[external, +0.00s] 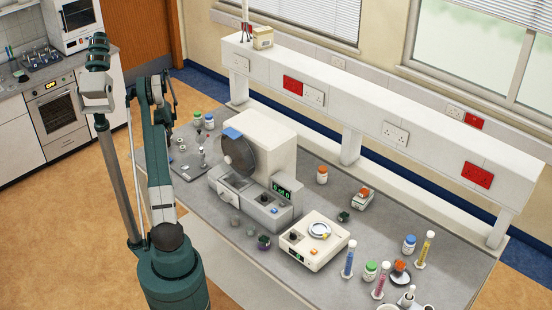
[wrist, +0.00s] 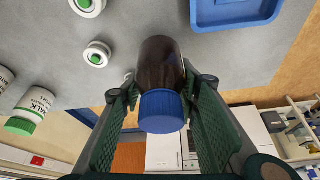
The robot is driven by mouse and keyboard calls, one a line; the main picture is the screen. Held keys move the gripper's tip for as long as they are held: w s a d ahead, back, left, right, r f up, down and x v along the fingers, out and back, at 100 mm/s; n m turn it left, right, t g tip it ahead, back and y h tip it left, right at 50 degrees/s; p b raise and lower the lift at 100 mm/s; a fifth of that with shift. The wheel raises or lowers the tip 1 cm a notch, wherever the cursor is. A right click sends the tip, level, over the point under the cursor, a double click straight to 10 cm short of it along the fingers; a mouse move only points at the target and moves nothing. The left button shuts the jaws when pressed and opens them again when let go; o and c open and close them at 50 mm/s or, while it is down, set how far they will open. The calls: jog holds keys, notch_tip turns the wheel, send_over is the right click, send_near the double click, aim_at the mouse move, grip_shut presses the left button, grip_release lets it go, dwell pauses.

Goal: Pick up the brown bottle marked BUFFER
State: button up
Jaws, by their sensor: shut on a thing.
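A brown bottle (wrist: 160,62) with a blue cap (wrist: 162,110) is between the two green fingers of my gripper (wrist: 160,84) in the wrist view. The gripper is shut on it, one finger on each side. No BUFFER marking shows on the part of the bottle I can see. In the external view my arm hides the gripper, and I cannot make out the bottle there.
In the wrist view, white bottles with green caps (wrist: 36,106) stand at the left and a blue tray (wrist: 235,10) is at the top right. In the external view, a white machine (external: 262,150), a balance (external: 315,240) and several small bottles and cylinders occupy the grey bench (external: 330,205).

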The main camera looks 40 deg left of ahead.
jog(key=shift+r, duration=3.9)
